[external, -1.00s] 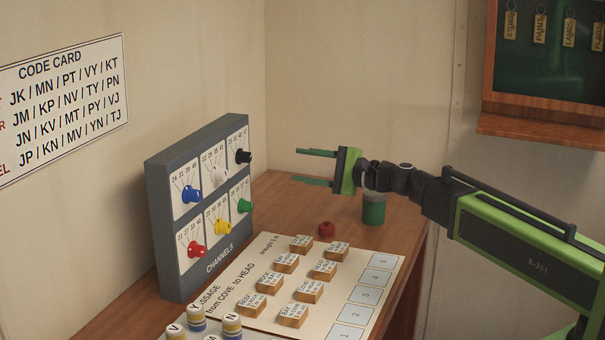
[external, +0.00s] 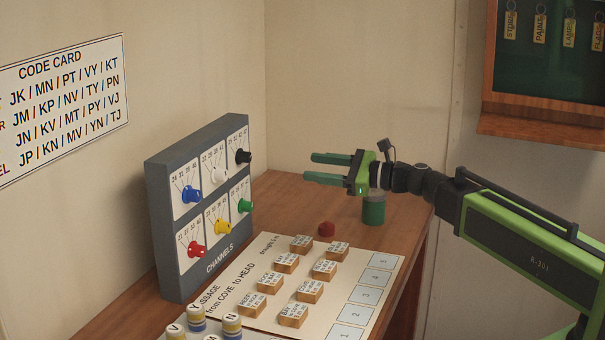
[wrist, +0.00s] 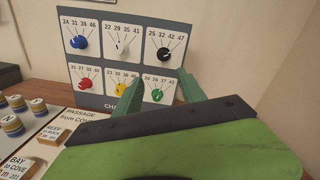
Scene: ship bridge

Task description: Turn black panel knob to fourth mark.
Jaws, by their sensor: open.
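The black knob (external: 243,157) is at the top right of the grey channels panel (external: 163,225). In the wrist view the black knob (wrist: 163,54) sits below a fan of marks numbered 25, 32, 42 and 47. Its exact pointer direction is too small to tell. My gripper (external: 308,168) is open and empty, to the right of the panel and apart from it, with its fingers toward the panel. In the wrist view my gripper (wrist: 158,92) has its fingertips in front of the panel's lower row, below the black knob.
Blue (external: 191,194), white (external: 219,174), red (external: 196,250), yellow (external: 222,227) and green (external: 244,206) knobs share the panel. A green can (external: 374,208) and a red object (external: 326,229) are on the desk below my gripper.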

